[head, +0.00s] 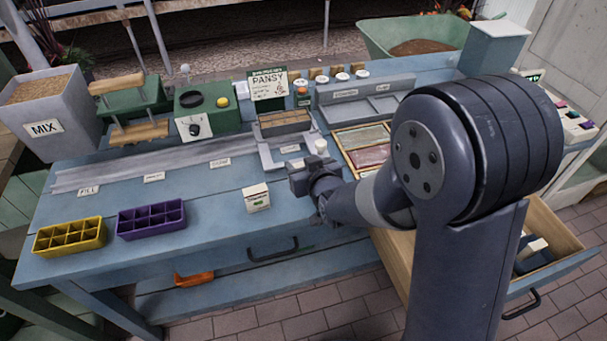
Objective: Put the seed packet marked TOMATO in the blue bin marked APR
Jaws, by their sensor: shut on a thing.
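My gripper (314,190) is over the front middle of the blue bench, partly hidden by its own wrist. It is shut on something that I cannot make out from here. A small white packet or box (257,198) with a dark label stands on the bench just left of my gripper, apart from it; its print is too small to read. A wooden tray (345,141) with flat coloured packets lies behind my arm, partly covered by it. I cannot read TOMATO on any of them. Dark blue shapes, perhaps bins, show in the open drawer (572,247); no APR mark is legible.
A yellow seed tray (69,237) and a purple one (151,219) stand at the bench's left front. A grey MIX bin (48,112), a green box (207,112) and a PANSY sign (268,84) stand behind. The open drawer juts out at the right, partly behind my arm.

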